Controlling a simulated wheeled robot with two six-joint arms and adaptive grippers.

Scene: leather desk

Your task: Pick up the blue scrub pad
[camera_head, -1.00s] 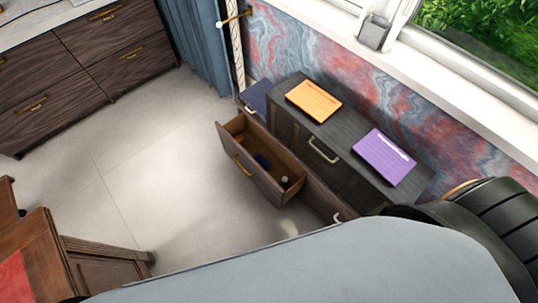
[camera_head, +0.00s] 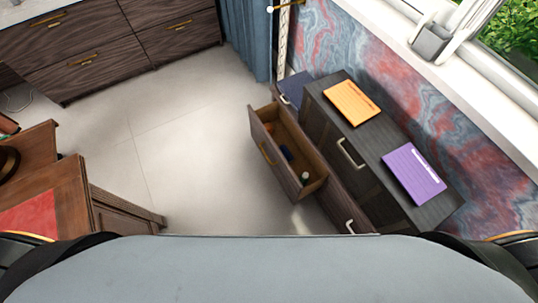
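A small dark blue item (camera_head: 286,153) lies inside the open wooden drawer (camera_head: 265,155) of the low dark cabinet. It may be the blue scrub pad, but it is too small and shaded to be sure. A small orange-brown item and a small pale round-topped item (camera_head: 305,177) lie in the same drawer. Neither of my grippers shows in the head view, so what they hold is hidden.
The dark cabinet (camera_head: 345,137) stands against the marbled wall, with an orange notebook (camera_head: 352,102) and a purple notebook (camera_head: 413,173) on top. A brown wooden desk (camera_head: 75,205) stands at left. The pale floor (camera_head: 195,130) between is clear.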

